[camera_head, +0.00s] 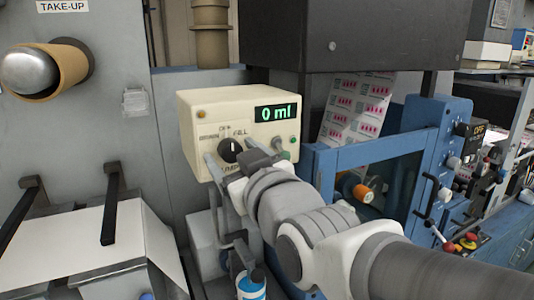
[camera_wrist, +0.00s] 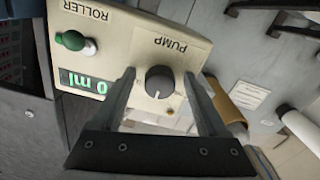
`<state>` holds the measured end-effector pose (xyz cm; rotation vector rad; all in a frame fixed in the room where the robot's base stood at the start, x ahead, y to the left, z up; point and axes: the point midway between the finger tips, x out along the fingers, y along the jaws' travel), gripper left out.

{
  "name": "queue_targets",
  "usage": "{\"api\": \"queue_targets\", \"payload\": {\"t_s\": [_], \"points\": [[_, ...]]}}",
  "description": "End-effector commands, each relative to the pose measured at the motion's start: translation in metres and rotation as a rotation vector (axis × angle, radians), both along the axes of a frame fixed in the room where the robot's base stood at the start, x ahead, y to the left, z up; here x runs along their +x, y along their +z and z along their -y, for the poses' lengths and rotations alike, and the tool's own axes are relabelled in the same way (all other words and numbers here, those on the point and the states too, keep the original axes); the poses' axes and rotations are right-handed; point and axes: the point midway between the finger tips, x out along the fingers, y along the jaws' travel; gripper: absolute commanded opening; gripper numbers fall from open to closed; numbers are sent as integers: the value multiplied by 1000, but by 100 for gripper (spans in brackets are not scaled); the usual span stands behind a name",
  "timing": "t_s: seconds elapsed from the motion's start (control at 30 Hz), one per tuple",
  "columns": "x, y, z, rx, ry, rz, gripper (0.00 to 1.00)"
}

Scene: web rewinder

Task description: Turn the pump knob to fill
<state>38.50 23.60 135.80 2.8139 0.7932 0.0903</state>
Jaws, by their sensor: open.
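The pump knob (camera_head: 231,149) is a black dial with a white pointer on the front of a cream box (camera_head: 200,109). The display on the box (camera_head: 276,112) reads "0 ml". In the wrist view the knob (camera_wrist: 160,82) sits between the two fingers of my gripper (camera_wrist: 158,84), under the word PUMP. The fingers are open, with a gap on each side of the knob. The lower lettering around the knob is partly hidden.
A blue-labelled container (camera_head: 251,286) stands below my arm. A blue machine frame (camera_head: 425,150) is close on the right. A take-up roll (camera_head: 50,68) juts out at upper left.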

Motion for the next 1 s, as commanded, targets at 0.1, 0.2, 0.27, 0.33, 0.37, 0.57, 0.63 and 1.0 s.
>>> {"api": "queue_targets", "payload": {"t_s": [0.1,0.2,0.27,0.33,0.37,0.57,0.63,1.0], "points": [[0,0,0,0,0,0,76],[0,0,0,0,0,0,67],[0,0,0,0,0,0,56],[0,0,0,0,0,0,44],[0,0,0,0,0,0,38],[0,0,0,-1,0,-1,2],[0,0,0,-1,0,-1,0],[0,-4,0,63,0,-37,0]]}}
